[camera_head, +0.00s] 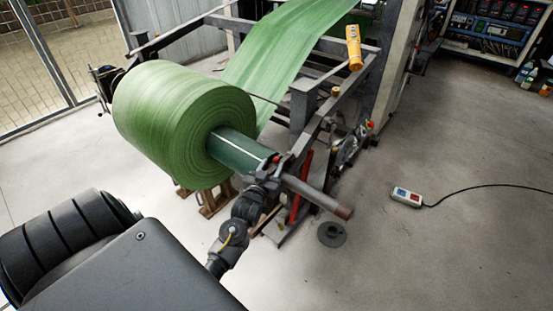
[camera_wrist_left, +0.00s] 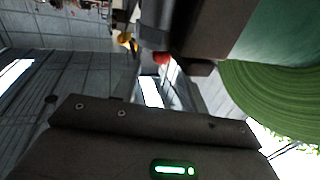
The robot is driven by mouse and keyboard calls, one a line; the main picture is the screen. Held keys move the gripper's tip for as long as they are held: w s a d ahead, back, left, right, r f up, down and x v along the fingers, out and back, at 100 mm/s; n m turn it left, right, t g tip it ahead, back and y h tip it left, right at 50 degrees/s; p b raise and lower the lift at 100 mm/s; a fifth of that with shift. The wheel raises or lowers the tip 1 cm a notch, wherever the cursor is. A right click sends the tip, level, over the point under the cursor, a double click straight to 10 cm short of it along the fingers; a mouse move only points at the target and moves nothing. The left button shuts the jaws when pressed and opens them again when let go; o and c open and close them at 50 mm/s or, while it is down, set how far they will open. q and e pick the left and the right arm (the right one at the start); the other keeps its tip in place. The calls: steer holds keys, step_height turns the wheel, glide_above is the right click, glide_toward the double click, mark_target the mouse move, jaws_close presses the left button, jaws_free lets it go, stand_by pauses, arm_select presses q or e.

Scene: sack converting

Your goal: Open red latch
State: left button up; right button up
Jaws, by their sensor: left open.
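A small red part (camera_head: 276,158), probably the red latch, shows at the shaft support by the near end of the green roll (camera_head: 180,115). In the left wrist view a red piece (camera_wrist_left: 161,58) sits beside a dark metal bar, close ahead of the gripper body. My left gripper (camera_head: 268,182) is open, just below the shaft support. Its fingertips are hard to make out against the dark frame, and I cannot tell whether they touch the latch. My right gripper is not in view.
The shaft end (camera_head: 320,196) sticks out to the right of the support. A yellow pendant (camera_head: 354,47) hangs on the frame. A switch box (camera_head: 406,196) with a cable lies on open floor at the right.

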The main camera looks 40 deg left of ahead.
mark_target(275, 160)
arm_select(q)
steer(key=x, duration=0.4)
steer(key=shift+w+a, duration=0.15)
steer(key=shift+w, duration=0.2)
steer(key=shift+w+a, duration=0.1)
steer(key=shift+w, duration=0.2)
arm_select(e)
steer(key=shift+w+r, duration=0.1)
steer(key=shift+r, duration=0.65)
arm_select(q)
jaws_close()
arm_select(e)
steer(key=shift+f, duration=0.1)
